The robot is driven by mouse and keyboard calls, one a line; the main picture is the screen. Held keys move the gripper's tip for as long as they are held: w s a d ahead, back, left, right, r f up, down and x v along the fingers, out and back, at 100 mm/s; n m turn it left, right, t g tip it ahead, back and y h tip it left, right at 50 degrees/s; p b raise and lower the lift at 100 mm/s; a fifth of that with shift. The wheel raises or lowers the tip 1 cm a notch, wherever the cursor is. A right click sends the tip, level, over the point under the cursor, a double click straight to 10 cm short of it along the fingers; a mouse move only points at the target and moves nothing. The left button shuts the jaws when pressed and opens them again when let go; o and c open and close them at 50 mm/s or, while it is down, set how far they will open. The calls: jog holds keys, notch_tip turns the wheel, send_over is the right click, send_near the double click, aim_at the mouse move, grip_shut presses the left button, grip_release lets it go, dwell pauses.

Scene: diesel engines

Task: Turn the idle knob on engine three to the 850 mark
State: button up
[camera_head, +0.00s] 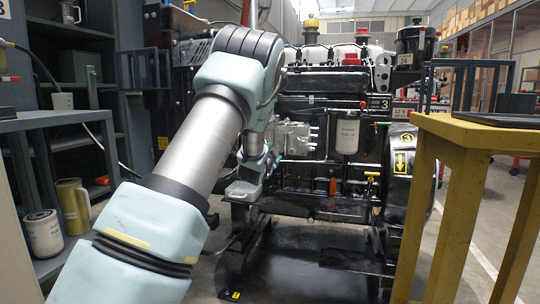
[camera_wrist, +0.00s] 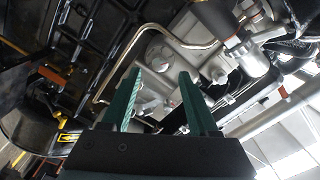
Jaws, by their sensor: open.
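Beyond the fingertips are a grey cast housing (camera_wrist: 162,55) with round bosses and a bent metal pipe (camera_wrist: 113,75). I cannot pick out the idle knob or an 850 mark in either view. My arm hides part of the engine.
A yellow stand (camera_head: 450,140) fills the right foreground. A grey shelf (camera_head: 60,120) with a white canister (camera_head: 43,233) and a yellow jug (camera_head: 73,206) stands at left. A white filter (camera_head: 347,134) hangs on the engine. Floor shows right of the engine.

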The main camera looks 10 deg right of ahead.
jog(key=v, duration=0.6)
jog(key=shift+s+p, duration=0.3)
jog(key=shift+p, duration=0.1)
jog(key=shift+a, duration=0.1)
jog(key=s+a+f+n+g+y, duration=0.3)
jog(key=s+a+f+n, duration=0.15)
jog(key=a, duration=0.45)
jog(key=s+a+f+n+g+y, duration=0.3)
jog(key=s+a+n+y, duration=0.15)
jog(key=a, duration=0.35)
jog(key=s+a+f+n+g, duration=0.1)
jog(key=s+a+n+g, duration=0.15)
jog(key=s, duration=0.55)
jog(key=s+a+f+n+g+y, duration=0.1)
jog(key=s+a+f+n+g, duration=0.2)
jog(key=s, duration=0.5)
jog(key=s+a+n+g, duration=0.2)
jog(key=s+a+g, duration=0.15)
jog(key=s, duration=0.55)
notch_tip(320, 180, up, 36)
jog(key=p, duration=3.6)
jog(key=shift+w+a+m+t+p, duration=0.25)
jog(key=shift+w+m+t+p, duration=0.1)
jog(key=shift+t, duration=0.05)
